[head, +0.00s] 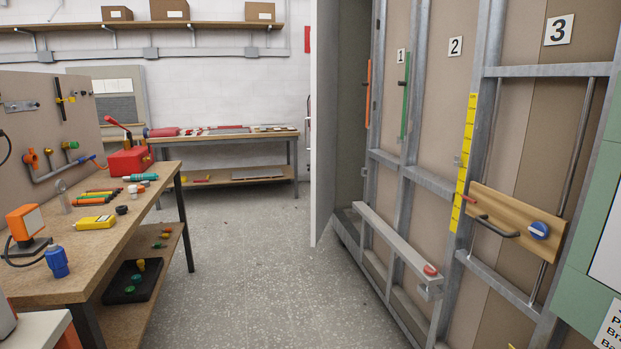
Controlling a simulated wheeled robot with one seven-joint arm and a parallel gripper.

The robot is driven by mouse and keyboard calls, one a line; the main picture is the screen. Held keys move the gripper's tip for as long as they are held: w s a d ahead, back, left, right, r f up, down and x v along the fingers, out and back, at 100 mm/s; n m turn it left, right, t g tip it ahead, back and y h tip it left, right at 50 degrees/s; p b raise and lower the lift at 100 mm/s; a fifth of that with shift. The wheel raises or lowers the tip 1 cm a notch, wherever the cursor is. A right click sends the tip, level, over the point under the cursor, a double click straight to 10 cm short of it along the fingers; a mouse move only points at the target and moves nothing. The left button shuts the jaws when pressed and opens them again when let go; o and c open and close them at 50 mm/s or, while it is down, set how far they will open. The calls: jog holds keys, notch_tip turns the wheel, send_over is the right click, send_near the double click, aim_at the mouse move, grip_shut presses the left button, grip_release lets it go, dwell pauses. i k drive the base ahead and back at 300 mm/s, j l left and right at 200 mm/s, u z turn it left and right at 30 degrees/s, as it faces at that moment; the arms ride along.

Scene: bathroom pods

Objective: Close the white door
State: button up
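The white door (323,130) stands in the middle of the head view, at the far end of the metal-framed wall on the right. It is open and seen nearly edge-on, as a tall narrow white panel reaching down close to the floor. A grey recess (352,110) shows between the door and the frame. Something small and dark shows at the door's left edge, too small to tell whether it is a handle. My gripper is not in view.
A workbench (120,225) with tools stands on the left, another bench (225,140) at the back. The speckled floor (255,270) between is clear. On the right wall, a metal beam (390,240) and a wooden board (515,222) with a handle stick out.

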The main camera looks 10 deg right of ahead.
aim_at(324, 14)
jog(key=i, duration=3.5)
jog(key=i+z, duration=0.1)
jog(key=i, duration=0.75)
jog(key=i+j+z, duration=0.15)
jog(key=i, duration=0.7)
